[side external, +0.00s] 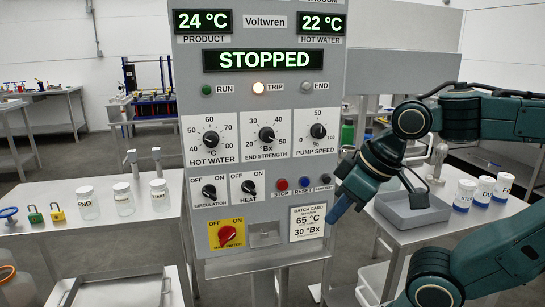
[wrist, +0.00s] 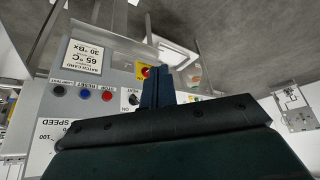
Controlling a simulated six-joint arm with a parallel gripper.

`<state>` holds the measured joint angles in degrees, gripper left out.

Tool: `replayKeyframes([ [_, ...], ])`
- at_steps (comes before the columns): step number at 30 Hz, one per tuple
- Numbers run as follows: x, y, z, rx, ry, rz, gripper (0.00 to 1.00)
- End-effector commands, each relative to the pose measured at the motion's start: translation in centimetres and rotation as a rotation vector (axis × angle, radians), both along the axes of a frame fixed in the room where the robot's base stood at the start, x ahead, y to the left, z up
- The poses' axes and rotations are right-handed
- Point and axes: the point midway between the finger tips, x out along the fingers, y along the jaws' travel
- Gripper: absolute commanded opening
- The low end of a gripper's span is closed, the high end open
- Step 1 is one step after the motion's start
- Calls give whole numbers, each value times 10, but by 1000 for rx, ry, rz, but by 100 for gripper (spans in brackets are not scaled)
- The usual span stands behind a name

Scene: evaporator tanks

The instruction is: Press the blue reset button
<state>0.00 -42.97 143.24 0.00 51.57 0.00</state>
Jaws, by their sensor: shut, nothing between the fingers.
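The blue reset button (side external: 303,183) sits on the grey control panel (side external: 262,160), between a red stop button (side external: 282,185) and a black lamp test button (side external: 325,179). In the wrist view, which is upside down, the blue button (wrist: 84,96) is left of my fingers. My gripper (side external: 334,218) is shut and empty, its blue fingers pointing down and left, right of the batch card and lower than the buttons. It also shows in the wrist view (wrist: 157,72). The fingers look apart from the blue button. The display reads STOPPED, and the TRIP lamp (side external: 259,89) is lit.
A red main switch on a yellow plate (side external: 227,236) and a batch card (side external: 307,222) are below the buttons. Knobs sit above them. Right of the panel, a table holds a grey tray (side external: 411,212) and several white containers (side external: 483,192). Jars and padlocks stand left.

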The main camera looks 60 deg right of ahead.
Motion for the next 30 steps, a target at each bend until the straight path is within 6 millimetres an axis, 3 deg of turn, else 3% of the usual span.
replayKeyframes([
  [14, 7, -6, -7, 8, 25, -61, 0],
  [30, 40, -50, -52, -33, 140, -467, 0],
])
